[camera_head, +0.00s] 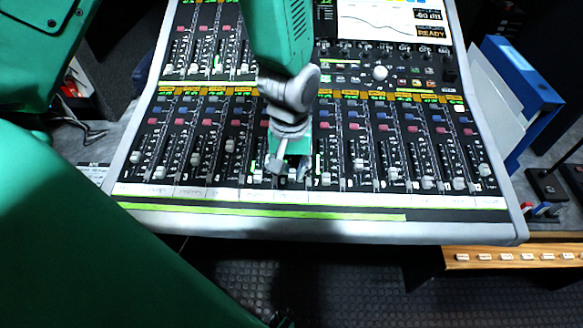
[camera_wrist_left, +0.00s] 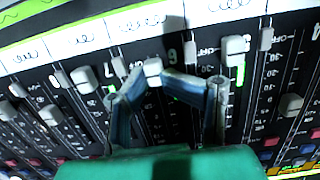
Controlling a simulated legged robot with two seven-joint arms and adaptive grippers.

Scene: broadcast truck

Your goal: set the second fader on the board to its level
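The board (camera_head: 300,198) is a large mixing console with a row of white-capped faders along its near edge. The second fader from the left (camera_head: 160,172) has its cap low in its slot, well left of my left gripper. My left gripper (camera_head: 288,168) reaches down from the top over the middle of the row. In the left wrist view its two angled fingertips (camera_wrist_left: 153,76) close in on a white fader cap (camera_wrist_left: 152,67) beside the number 6. The tips appear to touch the cap on both sides. My right gripper is not in view.
Neighbouring fader caps stand close by, one beside the number 7 (camera_wrist_left: 84,80) and one with a green light strip (camera_wrist_left: 235,50). A screen (camera_head: 390,22) is at the board's top. A blue binder (camera_head: 520,85) stands at the right. A wooden edge (camera_head: 515,257) lies at lower right.

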